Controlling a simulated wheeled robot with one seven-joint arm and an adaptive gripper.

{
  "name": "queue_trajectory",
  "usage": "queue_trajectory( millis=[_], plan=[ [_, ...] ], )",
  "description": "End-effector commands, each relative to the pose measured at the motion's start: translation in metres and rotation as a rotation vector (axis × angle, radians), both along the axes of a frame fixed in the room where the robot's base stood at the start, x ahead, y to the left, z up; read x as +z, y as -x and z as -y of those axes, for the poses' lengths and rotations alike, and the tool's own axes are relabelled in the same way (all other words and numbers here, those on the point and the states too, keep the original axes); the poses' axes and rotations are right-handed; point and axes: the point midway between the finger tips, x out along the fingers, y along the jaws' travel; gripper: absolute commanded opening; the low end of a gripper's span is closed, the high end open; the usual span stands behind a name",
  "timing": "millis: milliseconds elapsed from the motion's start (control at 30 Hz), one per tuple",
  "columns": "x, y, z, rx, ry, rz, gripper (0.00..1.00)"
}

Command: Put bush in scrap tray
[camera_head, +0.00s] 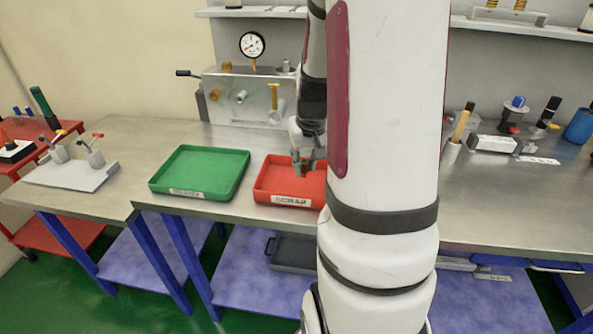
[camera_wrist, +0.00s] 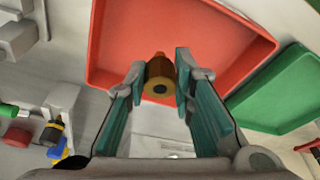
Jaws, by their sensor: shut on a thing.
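The red scrap tray (camera_wrist: 215,45) lies beyond the bush in the wrist view. In the head view my gripper (camera_head: 303,168) is over the red scrap tray (camera_head: 285,200), which carries a label reading SCRAP. The bush looks held above the tray floor, but the exact height cannot be told. My arm hides the right part of the tray in the head view.
A green tray (camera_head: 200,170) stands to the left of the red one. A metal fixture with a gauge (camera_head: 252,45) is behind the trays. A white plate with clamps (camera_head: 75,170) is at far left. Several tools stand on the bench at right.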

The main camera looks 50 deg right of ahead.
Motion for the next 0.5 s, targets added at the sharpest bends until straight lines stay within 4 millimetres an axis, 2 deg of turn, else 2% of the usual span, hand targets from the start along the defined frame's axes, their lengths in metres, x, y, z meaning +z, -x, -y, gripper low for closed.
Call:
queue_trajectory(
  millis=[100,200,267,500],
  plan=[
    [-0.002,-0.018,-0.001,0.003,0.001,0.0,0.0],
    [-0.003,-0.025,-0.002,0.0,-0.001,-0.001,0.0],
    [-0.006,-0.026,-0.002,0.0,-0.001,-0.002,0.0],
    [-0.034,-0.025,-0.002,-0.001,-0.002,-0.002,0.0]
  ],
)
